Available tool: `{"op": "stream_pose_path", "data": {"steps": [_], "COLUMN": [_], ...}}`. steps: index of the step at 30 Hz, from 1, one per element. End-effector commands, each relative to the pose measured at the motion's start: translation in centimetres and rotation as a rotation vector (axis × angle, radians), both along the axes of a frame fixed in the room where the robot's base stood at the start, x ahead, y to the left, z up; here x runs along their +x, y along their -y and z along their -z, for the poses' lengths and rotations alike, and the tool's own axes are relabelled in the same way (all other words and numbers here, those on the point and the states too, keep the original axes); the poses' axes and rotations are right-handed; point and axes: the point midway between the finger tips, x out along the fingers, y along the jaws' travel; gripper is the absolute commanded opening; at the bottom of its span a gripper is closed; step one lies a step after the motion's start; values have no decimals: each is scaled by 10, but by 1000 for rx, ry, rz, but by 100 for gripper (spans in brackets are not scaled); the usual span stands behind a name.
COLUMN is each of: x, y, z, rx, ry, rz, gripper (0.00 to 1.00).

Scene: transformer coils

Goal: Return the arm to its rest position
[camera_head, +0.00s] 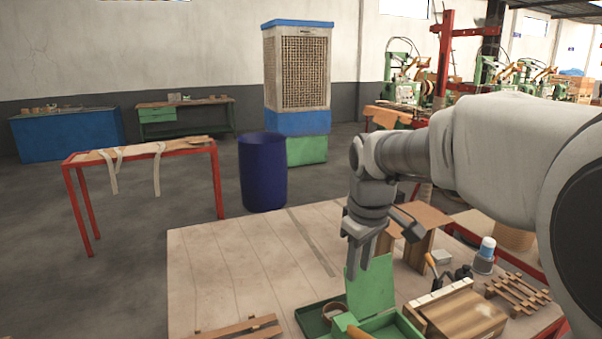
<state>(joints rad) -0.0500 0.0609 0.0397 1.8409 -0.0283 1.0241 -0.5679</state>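My arm reaches in from the right in the head view, over the wooden table (225,265). My gripper (378,258) points down above the table, near the raised green lid (371,285) of a green box. Its two fingers look spread apart, with nothing seen between them except the background. The fingertips overlap the lid's top edge in the picture, and I cannot tell whether they touch it.
A green tray (308,318) with a small round brown item lies left of the box. A wooden block (462,315), a white-capped bottle (485,255), a cardboard box (418,235) and wooden slats (518,292) crowd the right. The table's left part is mostly clear. A blue barrel (262,175) stands beyond.

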Motion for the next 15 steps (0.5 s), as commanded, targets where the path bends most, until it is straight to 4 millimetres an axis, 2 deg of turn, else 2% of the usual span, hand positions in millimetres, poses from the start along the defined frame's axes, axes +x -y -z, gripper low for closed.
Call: {"op": "stream_pose_path", "data": {"steps": [1,7,15], "x": [-17,-75,-151], "y": [4,15,27], "z": [-6,-17,-9], "rx": [9,57,141], "ry": [22,94,189], "rz": [41,211,435], "gripper": [33,33,33]}}
